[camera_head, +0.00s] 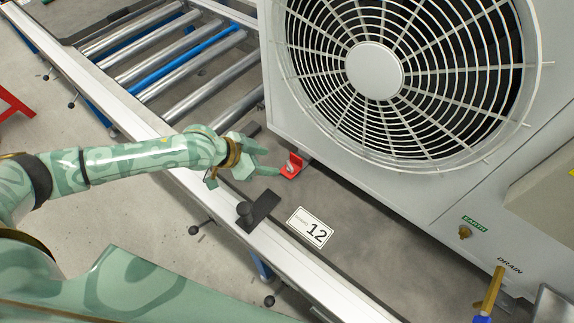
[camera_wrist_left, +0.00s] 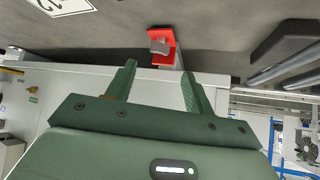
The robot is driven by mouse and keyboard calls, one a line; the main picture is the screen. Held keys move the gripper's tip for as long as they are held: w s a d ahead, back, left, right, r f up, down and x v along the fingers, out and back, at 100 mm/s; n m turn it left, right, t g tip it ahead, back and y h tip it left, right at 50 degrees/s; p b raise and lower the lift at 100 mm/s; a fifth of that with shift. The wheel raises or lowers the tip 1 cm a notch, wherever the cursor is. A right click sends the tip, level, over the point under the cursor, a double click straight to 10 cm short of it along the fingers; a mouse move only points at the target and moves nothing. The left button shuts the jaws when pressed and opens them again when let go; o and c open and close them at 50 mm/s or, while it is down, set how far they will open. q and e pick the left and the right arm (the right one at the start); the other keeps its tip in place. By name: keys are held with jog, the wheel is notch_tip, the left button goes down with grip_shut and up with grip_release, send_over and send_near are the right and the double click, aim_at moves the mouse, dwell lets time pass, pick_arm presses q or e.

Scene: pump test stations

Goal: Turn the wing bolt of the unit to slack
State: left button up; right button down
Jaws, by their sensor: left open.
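The unit (camera_head: 285,110) is a large light-grey housing with a round fan grille. In the left wrist view the red bracket (camera_wrist_left: 161,34) and the grey piece (camera_wrist_left: 160,46) are just beyond the fingertips. My left gripper (camera_head: 274,162) is open and empty, its fingers pointing at the bracket from the left. The left wrist view shows both fingers apart (camera_wrist_left: 159,68). I cannot tell whether they touch anything. My right gripper is out of view.
A roller conveyor (camera_head: 165,45) lies behind, with a pale side rail (camera_head: 290,265) running below my left arm. A brass fitting (camera_head: 464,232) and a drain pipe (camera_head: 491,290) stand at right.

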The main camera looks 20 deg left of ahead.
aim_at(288, 165)
pick_arm(q)
jog(key=b+x, duration=0.2)
jog(key=x, duration=0.5)
jog(key=shift+f+b, duration=0.25)
jog(key=shift+b, duration=0.1)
jog(key=shift+w+d+f, duration=0.25)
jog(key=shift+w+d, duration=0.05)
jog(key=shift+d, duration=0.1)
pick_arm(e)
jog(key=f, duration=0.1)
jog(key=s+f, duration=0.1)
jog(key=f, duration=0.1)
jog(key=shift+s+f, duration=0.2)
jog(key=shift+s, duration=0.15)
pick_arm(q)
jog(key=c, duration=1)
jog(key=n+y+p, duration=0.1)
jog(key=p, duration=0.2)
jog(key=r+n+t+p, duration=0.1)
jog(key=p, duration=0.2)
jog(key=shift+d+n+y+p, duration=0.15)
jog(key=shift+n+y+p, duration=0.15)
jog(key=shift+y+p, duration=0.1)
jog(key=shift+f, duration=0.15)
jog(key=shift+f+n, duration=0.25)
jog(key=shift+n, duration=0.05)
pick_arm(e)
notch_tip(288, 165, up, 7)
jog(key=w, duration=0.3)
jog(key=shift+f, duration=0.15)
